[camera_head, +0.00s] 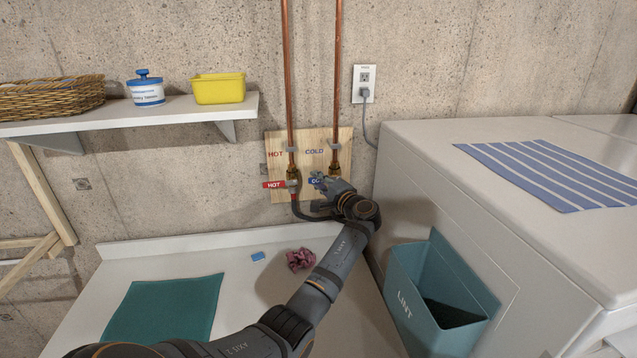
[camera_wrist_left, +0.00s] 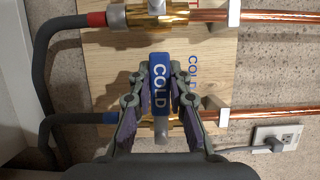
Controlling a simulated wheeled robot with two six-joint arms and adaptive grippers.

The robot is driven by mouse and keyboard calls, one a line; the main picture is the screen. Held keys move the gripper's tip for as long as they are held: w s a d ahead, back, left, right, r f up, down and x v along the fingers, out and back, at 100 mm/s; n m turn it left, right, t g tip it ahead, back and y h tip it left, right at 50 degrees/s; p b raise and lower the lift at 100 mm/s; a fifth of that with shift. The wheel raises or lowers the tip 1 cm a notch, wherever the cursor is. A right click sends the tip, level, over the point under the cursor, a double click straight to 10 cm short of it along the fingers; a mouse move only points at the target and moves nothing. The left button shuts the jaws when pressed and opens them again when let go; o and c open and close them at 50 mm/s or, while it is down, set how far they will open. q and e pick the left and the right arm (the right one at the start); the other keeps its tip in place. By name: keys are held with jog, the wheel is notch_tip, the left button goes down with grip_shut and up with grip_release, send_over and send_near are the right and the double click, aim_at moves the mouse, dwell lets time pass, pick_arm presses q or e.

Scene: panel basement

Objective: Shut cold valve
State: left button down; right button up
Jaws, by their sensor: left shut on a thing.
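The cold valve's blue lever (camera_head: 315,181), marked COLD, is at the lower end of the right copper pipe. In the left wrist view, the blue lever (camera_wrist_left: 160,84) lies between the fingers of my left gripper (camera_wrist_left: 160,72), which are shut on it. The lever points across the line of its copper pipe there. My left gripper (camera_head: 328,184) hides most of the cold valve body in the head view. A brass part (camera_wrist_left: 177,124) of that valve shows behind the fingers. My right gripper is not in view.
The hot valve's red lever (camera_head: 274,184) is just left, on the same wooden board (camera_head: 276,151). A washer with a blue lint bin (camera_head: 405,295) stands to the right. A shelf (camera_head: 180,109) is at upper left. A pink cloth (camera_head: 300,259) lies below.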

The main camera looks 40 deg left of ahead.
pick_arm(q)
jog(key=shift+r, duration=0.15)
jog(key=c, duration=1.5)
grip_release()
jog(key=shift+a, duration=0.1)
jog(key=shift+o, duration=1.4)
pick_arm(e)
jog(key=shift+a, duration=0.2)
